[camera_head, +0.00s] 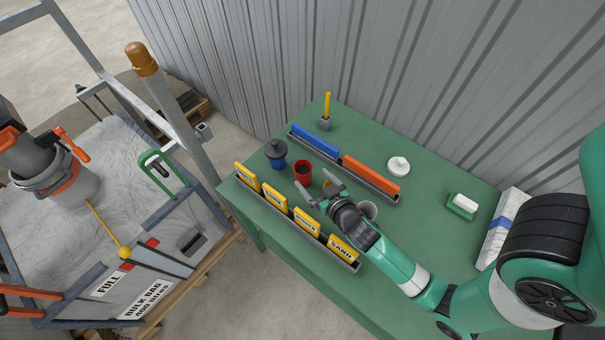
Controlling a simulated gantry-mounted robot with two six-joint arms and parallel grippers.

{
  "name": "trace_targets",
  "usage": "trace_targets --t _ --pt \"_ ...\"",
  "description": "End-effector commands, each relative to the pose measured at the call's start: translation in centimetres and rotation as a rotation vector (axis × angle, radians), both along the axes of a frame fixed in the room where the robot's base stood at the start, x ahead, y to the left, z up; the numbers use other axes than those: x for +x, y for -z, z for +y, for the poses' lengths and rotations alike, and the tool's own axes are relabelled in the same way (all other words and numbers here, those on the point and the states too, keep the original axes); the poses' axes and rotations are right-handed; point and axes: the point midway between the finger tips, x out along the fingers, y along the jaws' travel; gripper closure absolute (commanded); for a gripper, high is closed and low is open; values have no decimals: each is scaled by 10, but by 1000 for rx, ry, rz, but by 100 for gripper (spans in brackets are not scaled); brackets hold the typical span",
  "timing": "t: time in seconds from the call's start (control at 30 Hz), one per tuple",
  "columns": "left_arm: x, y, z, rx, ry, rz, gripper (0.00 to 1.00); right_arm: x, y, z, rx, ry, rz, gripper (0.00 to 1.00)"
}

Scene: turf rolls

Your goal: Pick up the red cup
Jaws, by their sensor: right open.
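The red cup (303,174) stands upright on the green table, with a dark inside. It is between the row of yellow boxes and the tray with the blue and orange blocks. My right gripper (318,190) is just to the lower right of the cup, its fingers open and pointing towards it. I cannot tell whether a finger touches the cup. My left gripper does not show clearly; only orange and grey parts are at the left edge.
A blue cup with a dark lid (277,154) stands close left of the red cup. Yellow boxes (276,197) line the front rack. A tray holds blue (315,141) and orange (370,175) blocks. The table's right part is clearer.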

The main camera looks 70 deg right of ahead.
Motion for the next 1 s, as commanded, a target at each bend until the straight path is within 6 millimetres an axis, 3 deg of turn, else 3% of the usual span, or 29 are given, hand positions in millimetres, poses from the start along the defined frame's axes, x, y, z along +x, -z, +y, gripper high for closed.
trace_targets --t 0.37,0.63,1.0 --pt "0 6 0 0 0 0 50 35 19 -28 0 1 0 0" --pt "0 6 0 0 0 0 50 38 20 -29 -1 0 1 2" --pt "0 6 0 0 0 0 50 37 20 -29 0 0 1 68"
